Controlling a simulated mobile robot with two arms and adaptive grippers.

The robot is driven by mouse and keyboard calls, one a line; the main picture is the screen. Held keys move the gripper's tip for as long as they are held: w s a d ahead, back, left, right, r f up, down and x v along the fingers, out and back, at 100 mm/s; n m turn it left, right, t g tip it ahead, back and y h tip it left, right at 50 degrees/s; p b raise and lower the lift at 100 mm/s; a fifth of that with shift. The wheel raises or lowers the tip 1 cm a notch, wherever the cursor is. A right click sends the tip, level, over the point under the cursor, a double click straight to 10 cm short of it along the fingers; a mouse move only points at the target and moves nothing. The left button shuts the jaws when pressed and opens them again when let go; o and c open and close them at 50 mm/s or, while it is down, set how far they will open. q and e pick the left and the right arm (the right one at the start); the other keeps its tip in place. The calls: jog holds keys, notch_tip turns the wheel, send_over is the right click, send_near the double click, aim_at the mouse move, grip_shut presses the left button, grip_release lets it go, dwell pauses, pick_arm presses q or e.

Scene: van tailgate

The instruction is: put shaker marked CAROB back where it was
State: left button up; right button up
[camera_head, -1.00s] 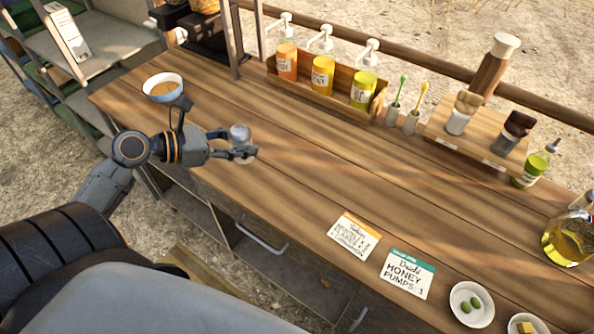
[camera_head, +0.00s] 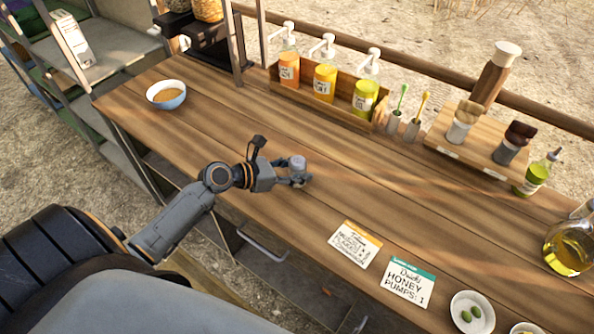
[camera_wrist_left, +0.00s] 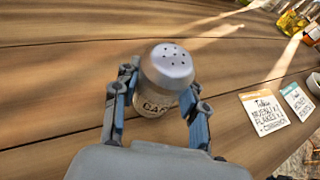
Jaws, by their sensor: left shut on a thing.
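The shaker (camera_head: 297,163) has a domed grey metal top with holes. In the left wrist view the shaker (camera_wrist_left: 166,66) has a pale label whose visible letters begin "CA"; the rest is hidden by a finger. My left gripper (camera_head: 296,180) is shut around its body, with a finger on each side in the wrist view (camera_wrist_left: 158,88). The shaker is about upright over the middle of the wooden counter (camera_head: 200,125); I cannot tell whether its base touches. My right gripper is not in view.
A bowl (camera_head: 166,97) stands at the far left. Pump bottles (camera_head: 325,82) stand in a wooden rack at the back. A wooden stand (camera_head: 440,143) with two brown-topped containers is at the right. Two cards (camera_head: 355,243) and an olive dish (camera_head: 472,312) lie in front. The counter's middle is clear.

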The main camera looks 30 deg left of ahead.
pick_arm(q)
jog(key=shift+f, duration=0.2)
jog(key=o, duration=0.8)
jog(key=shift+f, duration=0.1)
jog(key=shift+c, duration=0.2)
jog(key=o, duration=0.4)
